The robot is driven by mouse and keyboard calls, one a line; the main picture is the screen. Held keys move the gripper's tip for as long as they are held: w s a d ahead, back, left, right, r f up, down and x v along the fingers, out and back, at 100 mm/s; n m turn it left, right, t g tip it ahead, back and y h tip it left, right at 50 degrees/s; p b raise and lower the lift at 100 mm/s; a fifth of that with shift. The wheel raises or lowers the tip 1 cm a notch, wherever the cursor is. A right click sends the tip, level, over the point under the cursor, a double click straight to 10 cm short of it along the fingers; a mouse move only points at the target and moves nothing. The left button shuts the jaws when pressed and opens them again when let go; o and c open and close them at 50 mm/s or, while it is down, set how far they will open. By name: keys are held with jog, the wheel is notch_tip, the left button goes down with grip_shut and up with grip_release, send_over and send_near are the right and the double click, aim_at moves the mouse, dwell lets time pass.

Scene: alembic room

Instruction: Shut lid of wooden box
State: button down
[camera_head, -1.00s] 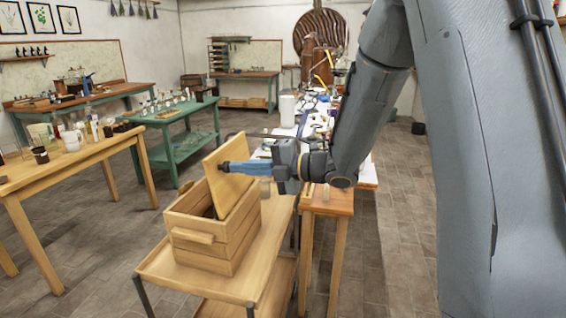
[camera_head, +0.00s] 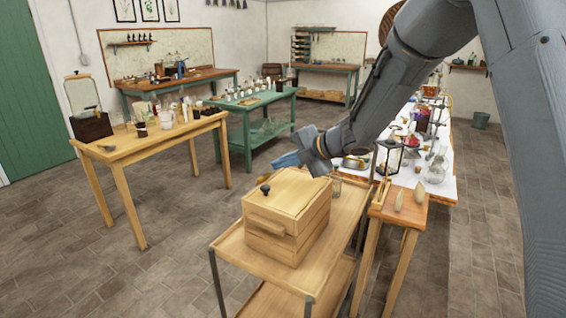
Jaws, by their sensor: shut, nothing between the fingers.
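The wooden box (camera_head: 272,243) stands on the wooden cart, with a handle bar on its front side. Its lid (camera_head: 300,190) lies flat over the top, and I see no gap along the visible edges. A dark knob (camera_head: 265,189) sits near the lid's left front edge. My gripper (camera_head: 276,162) is shut and empty, with its blue fingers pointing left. It shows just beyond the lid's far edge and looks raised above it; I cannot tell how large the space between them is.
The cart top (camera_head: 237,250) has bare room left of the box. A small table (camera_head: 408,212) with pale pointed objects stands to the right. A lantern (camera_head: 388,158) stands on the crowded white table behind it. Open floor lies to the left.

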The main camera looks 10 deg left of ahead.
jog(key=b, duration=0.3)
send_over(264, 187)
jog(key=d, duration=0.1)
jog(key=f, duration=0.5)
jog(key=shift+s+d, duration=0.15)
jog(key=shift+s, duration=0.25)
jog(key=shift+w+a+f+b, duration=0.15)
jog(key=shift+a+f+b, duration=0.2)
jog(key=shift+f+b, duration=0.2)
jog(key=shift+w+a+f+b, duration=0.1)
jog(key=shift+a+f+b, duration=0.25)
jog(key=shift+f, duration=0.2)
